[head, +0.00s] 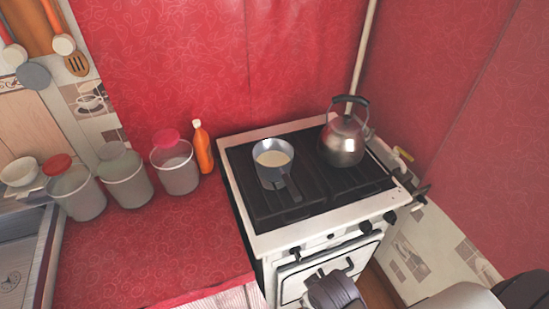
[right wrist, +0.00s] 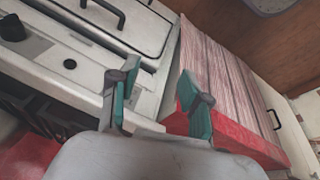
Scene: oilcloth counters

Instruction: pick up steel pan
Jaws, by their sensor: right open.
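The steel pan (head: 272,178), a small grey pot with a pale cream-coloured content, sits upright on the left part of the stove top. Its dark handle points toward the stove's front edge. My right gripper (right wrist: 160,100) is open and empty in the right wrist view, its two teal-padded fingers apart before the stove front and the counter edge. In the head view a dark grey part of my arm shows at the bottom, in front of the oven door and apart from the pan. The pan does not show in the right wrist view. My left gripper is not in view.
A steel kettle (head: 342,142) stands on the stove (head: 285,240) right of the pan. Left on the red counter (head: 165,245) are several lidded jars (head: 180,170) and an orange bottle (head: 203,150). Knobs (head: 365,227) and an oven handle jut from the stove front. The counter's front is clear.

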